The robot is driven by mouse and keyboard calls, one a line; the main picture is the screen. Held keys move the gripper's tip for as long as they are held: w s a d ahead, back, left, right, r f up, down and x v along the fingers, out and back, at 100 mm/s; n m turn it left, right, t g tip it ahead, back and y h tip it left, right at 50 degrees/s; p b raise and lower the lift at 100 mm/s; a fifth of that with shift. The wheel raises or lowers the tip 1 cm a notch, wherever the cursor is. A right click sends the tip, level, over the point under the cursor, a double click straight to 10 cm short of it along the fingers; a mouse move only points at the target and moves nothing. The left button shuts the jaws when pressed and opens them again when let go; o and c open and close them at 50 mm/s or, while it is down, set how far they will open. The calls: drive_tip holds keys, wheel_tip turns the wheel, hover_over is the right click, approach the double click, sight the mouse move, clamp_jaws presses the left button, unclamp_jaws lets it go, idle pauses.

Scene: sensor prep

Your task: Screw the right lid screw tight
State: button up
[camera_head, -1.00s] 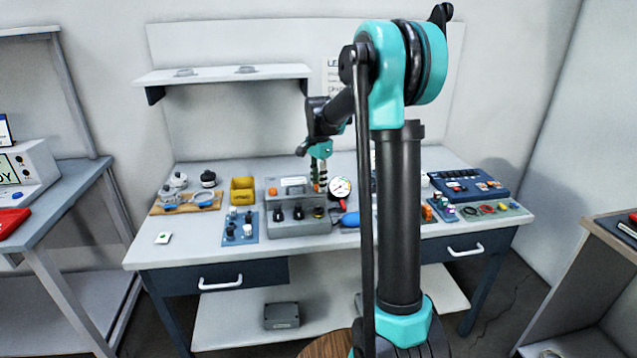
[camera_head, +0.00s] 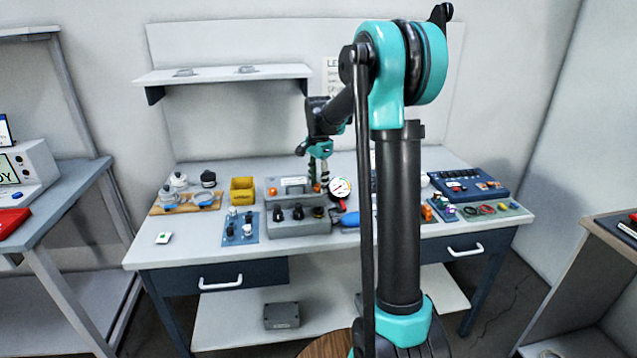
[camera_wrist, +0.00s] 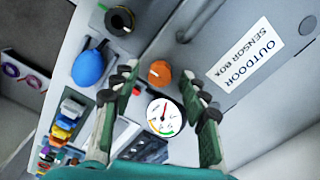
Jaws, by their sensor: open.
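The grey sensor box (camera_head: 300,229) stands on the bench, and its labelled lid (camera_wrist: 262,90) faces the wrist camera. The right lid screw is an orange knob (camera_wrist: 160,73) at the lid's edge; it also shows below my gripper in the head view (camera_head: 317,188). The left lid screw (camera_head: 273,191) is orange too. My gripper (camera_wrist: 159,72) is open, pointing down above the right screw, with one finger on either side of it in the wrist view. It also shows in the head view (camera_head: 319,181). I cannot tell whether the fingertips reach down to the screw.
A round gauge (camera_head: 340,187) sits close to the right of the screw and shows between my fingers in the wrist view (camera_wrist: 165,117). A blue bulb (camera_head: 350,219) lies right of the box. A yellow bin (camera_head: 242,190) and blue connector plate (camera_head: 240,228) stand left.

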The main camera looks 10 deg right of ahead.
sight(319, 185)
wheel_tip(319, 185, up, 12)
idle(0.5)
drive_tip(key=s+d+f+n+t, duration=0.1)
drive_tip(key=s+f+n, duration=0.3)
drive_tip(key=s+f, duration=0.3)
drive_tip(key=s+d+f+n+t, duration=0.1)
drive_tip(key=s+f+n, duration=0.3)
drive_tip(key=s, duration=0.9)
drive_tip(key=s+d+f+n+t, duration=0.1)
drive_tip(key=s+f+n, duration=0.4)
drive_tip(key=s+f, duration=0.6)
drive_tip(key=shift+d+t, duration=0.4)
drive_tip(key=shift+t, duration=0.2)
drive_tip(key=shift+f, duration=0.1)
